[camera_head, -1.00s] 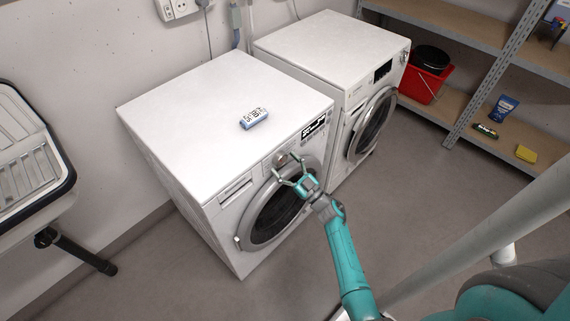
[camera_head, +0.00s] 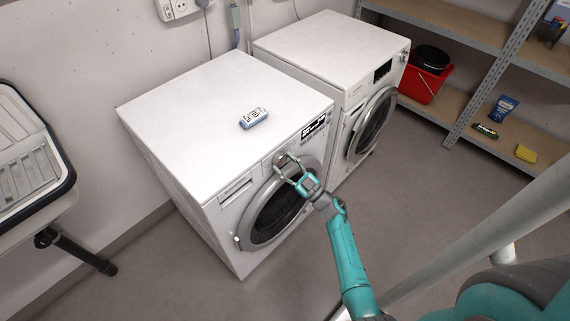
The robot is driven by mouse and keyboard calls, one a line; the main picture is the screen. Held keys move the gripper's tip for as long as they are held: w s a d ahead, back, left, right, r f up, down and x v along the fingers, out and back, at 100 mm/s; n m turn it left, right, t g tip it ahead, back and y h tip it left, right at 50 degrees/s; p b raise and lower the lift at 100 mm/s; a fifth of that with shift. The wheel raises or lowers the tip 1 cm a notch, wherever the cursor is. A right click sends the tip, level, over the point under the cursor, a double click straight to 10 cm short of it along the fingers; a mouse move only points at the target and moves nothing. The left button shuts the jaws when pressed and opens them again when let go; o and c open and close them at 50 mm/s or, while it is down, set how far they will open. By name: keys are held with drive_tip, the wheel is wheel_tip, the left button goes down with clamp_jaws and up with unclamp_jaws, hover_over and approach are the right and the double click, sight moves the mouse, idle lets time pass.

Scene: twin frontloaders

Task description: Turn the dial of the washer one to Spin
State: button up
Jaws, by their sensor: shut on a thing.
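Two white front-loading machines stand side by side against the wall. The nearer one (camera_head: 225,120) has a drawer at its left, a dark display at its right and a round door below. Its round grey dial (camera_head: 281,159) sits in the middle of the front panel. My gripper (camera_head: 287,165) reaches the panel from the front right, its two fingers around the dial and shut on it. The fingers partly cover the dial, and its markings are too small to read. The second machine (camera_head: 330,50) stands to the right, apart from my gripper.
A small digital clock (camera_head: 253,118) lies on the nearer machine. A sink unit (camera_head: 62,190) stands at the left. Shelves (camera_head: 470,107) at the right hold a red bucket (camera_head: 424,84), a blue pouch (camera_head: 503,108) and a yellow sponge (camera_head: 525,153). The floor in front is clear.

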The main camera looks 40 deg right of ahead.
drive_tip(key=n+y, duration=0.1)
drive_tip(key=n, duration=0.2)
drive_tip(key=n+g+y, duration=0.1)
drive_tip(key=n+y, duration=0.1)
drive_tip(key=n, duration=0.2)
drive_tip(key=shift+d+r, duration=0.1)
drive_tip(key=shift+d, duration=0.1)
drive_tip(key=n+g+y, duration=0.1)
drive_tip(key=n, duration=0.2)
drive_tip(key=n+g, duration=0.1)
drive_tip(key=n, duration=0.2)
drive_tip(key=shift+d+r+n+y, duration=0.1)
drive_tip(key=shift+n+y, duration=0.2)
drive_tip(key=shift+y, duration=0.1)
drive_tip(key=shift+n+g, duration=0.3)
drive_tip(key=o, duration=1.2)
drive_tip(key=shift+c, duration=0.2)
drive_tip(key=shift+s, duration=0.1)
drive_tip(key=v, duration=1.1)
drive_tip(key=shift+s+d, duration=0.2)
drive_tip(key=shift+s, duration=0.15)
